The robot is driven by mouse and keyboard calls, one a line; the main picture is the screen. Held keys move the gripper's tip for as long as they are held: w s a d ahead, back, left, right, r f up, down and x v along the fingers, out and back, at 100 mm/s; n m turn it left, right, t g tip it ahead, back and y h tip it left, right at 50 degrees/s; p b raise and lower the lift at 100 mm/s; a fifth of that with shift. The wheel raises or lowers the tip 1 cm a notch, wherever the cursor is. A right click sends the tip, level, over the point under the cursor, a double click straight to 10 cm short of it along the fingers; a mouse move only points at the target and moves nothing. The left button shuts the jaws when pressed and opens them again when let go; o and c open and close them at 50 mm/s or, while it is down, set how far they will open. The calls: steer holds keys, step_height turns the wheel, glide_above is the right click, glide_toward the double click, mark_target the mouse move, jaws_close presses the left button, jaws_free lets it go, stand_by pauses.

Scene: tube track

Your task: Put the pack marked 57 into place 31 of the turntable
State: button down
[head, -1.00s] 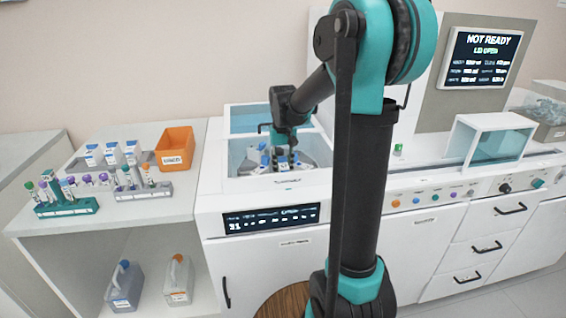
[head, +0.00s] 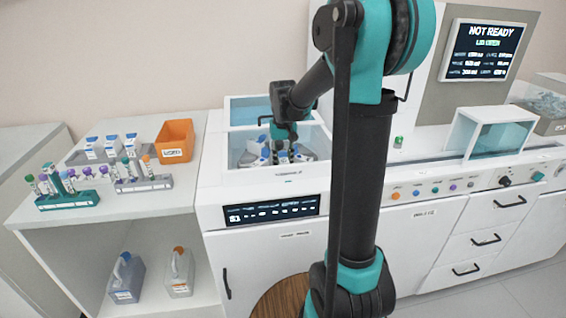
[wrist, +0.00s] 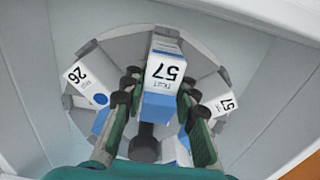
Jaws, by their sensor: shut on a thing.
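I cannot tell whether the held pack touches the turntable floor.
The analyser's display (head: 272,211) shows 31 at left, and the screen (head: 484,50) reads NOT READY, lid open. The well's walls stand close around my gripper. A side table at left holds an orange bin (head: 175,141), several white packs (head: 112,146) and tube racks (head: 68,200).

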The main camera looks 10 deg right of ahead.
steer(key=shift+f, duration=1)
stand_by(0.9)
steer(key=shift+f, duration=0.25)
steer(key=shift+f, duration=0.1)
stand_by(0.5)
steer(key=c, duration=1.1)
jaws_free()
step_height(320, 180, up, 12)
